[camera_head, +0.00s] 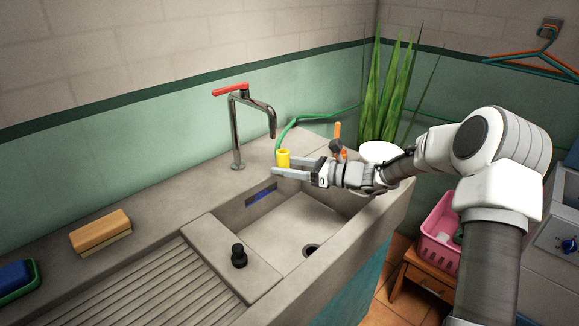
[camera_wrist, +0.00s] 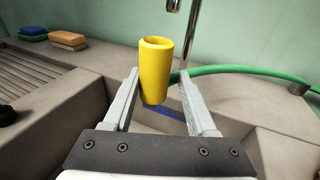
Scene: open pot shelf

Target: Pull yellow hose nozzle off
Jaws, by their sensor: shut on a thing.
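The yellow hose nozzle (camera_head: 283,158) is a small tapered cup shape, upright with its wide open end up, above the sink's back edge. In the wrist view the nozzle (camera_wrist: 156,68) stands between my two fingers. My gripper (camera_head: 281,166) is shut on it; its fingers (camera_wrist: 159,82) show on either side. The green hose (camera_head: 310,118) curves along the counter and comes down behind the nozzle. In the wrist view the hose (camera_wrist: 235,70) meets the nozzle's right side in the picture; whether they are still joined is hidden.
The concrete sink basin (camera_head: 296,217) lies below my gripper. A metal tap (camera_head: 236,130) with a red handle stands to the left. A plant (camera_head: 388,95) in a white pot and an orange-handled tool (camera_head: 337,135) are behind my wrist. A brush (camera_head: 101,232) lies on the left counter.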

